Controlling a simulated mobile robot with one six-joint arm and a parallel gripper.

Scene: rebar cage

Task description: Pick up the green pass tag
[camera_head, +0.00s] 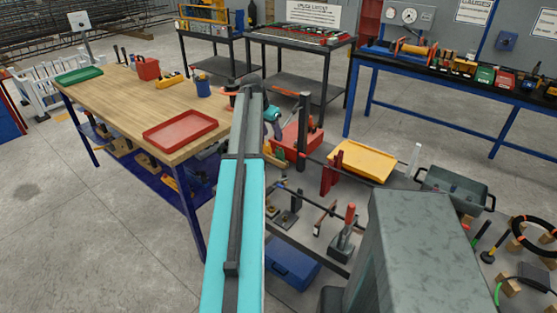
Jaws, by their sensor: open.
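I cannot make out a green pass tag in the head view; at this size nothing can be told as a tag. My arm reaches up the middle of the picture, over the right end of the wooden-topped table (125,100). My gripper cannot be made out at the far end of the arm. The arm hides part of the table's right edge and the floor behind it. On the table are a green tray (79,75) at the far left and a red tray (181,131) near the front right.
A red toolbox (147,68) and a blue cup (203,86) stand on the table. A cluttered surface with clamps and a yellow tray (364,161) lies right of my arm. A blue-framed bench (400,66) stands at the back right. Floor at the lower left is clear.

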